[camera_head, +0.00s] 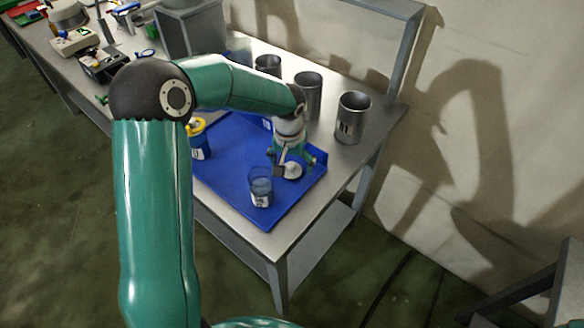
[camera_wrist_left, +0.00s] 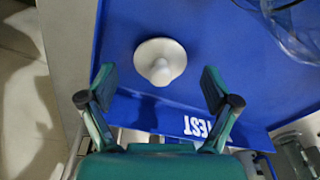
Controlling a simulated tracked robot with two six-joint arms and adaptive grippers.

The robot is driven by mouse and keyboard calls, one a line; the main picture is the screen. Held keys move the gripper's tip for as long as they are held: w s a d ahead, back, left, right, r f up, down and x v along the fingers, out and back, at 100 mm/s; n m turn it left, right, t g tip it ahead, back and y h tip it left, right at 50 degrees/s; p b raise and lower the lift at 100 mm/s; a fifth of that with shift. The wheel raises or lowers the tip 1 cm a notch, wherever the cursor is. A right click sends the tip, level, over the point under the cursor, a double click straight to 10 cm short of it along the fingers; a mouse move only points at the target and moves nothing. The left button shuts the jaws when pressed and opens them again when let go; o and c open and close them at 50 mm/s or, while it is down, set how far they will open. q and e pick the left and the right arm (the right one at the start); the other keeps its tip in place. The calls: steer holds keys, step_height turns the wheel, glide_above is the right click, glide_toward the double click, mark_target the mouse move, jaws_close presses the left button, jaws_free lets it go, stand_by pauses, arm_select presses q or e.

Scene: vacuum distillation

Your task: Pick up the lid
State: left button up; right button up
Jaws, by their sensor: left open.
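The lid (camera_wrist_left: 160,62) is a white disc with a small knob on top, lying on a blue tray (camera_wrist_left: 200,38). In the head view the lid (camera_head: 292,171) sits near the right end of the tray (camera_head: 228,165). My left gripper (camera_head: 293,158) is above it, pointing down. In the left wrist view the open fingers of my left gripper (camera_wrist_left: 158,80) stand on either side of the lid's knob side, with a gap to it on both sides. Nothing is held. My right gripper does not show.
A clear glass beaker (camera_head: 260,187) stands on the tray near its front edge. A yellow-rimmed container (camera_head: 197,138) is at the tray's left. Several metal cups, one of them at the right (camera_head: 352,117), line the back of the grey table (camera_head: 262,240).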

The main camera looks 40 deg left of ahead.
arm_select(q)
steer(key=shift+f, duration=0.5)
steer(key=c, duration=1)
steer(key=shift+r, duration=0.2)
